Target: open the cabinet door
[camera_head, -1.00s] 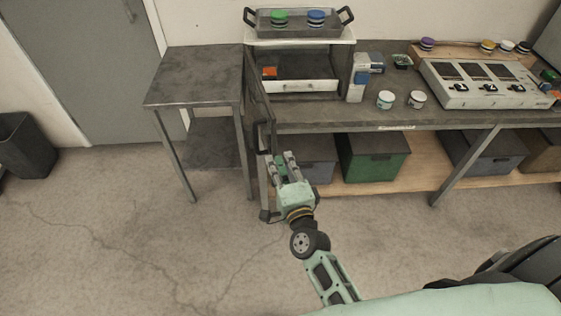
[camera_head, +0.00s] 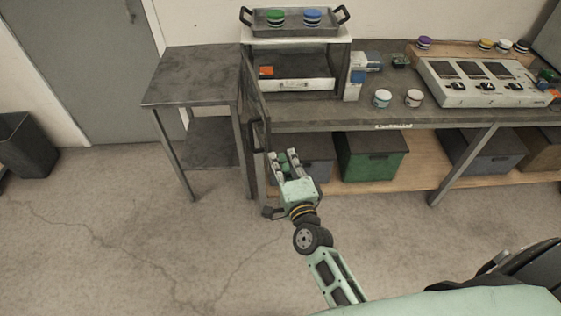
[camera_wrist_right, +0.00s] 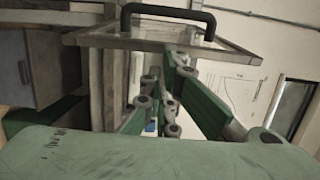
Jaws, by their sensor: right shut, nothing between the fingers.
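The cabinet (camera_head: 245,62) is a pale box on the workbench with its front open, showing a dark interior. Its door (camera_head: 257,100) stands swung out from the left side toward me, seen nearly edge-on. The black bar handle (camera_head: 258,135) is on the door's near end. In the right wrist view the handle (camera_wrist_right: 168,10) stands above the door panel (camera_wrist_right: 150,42). My right gripper (camera_head: 283,157) is shut and empty, just right of and below the handle, on the door's inner side. It is apart from the handle. My left gripper is not in view.
A tray (camera_head: 295,31) with green and blue lidded containers sits on the cabinet. An orange item (camera_head: 266,71) lies inside. A side table (camera_head: 193,75) stands left of the door. Jars (camera_head: 382,98) and a control panel (camera_head: 485,84) are on the bench. Boxes (camera_head: 371,155) fill the shelf below.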

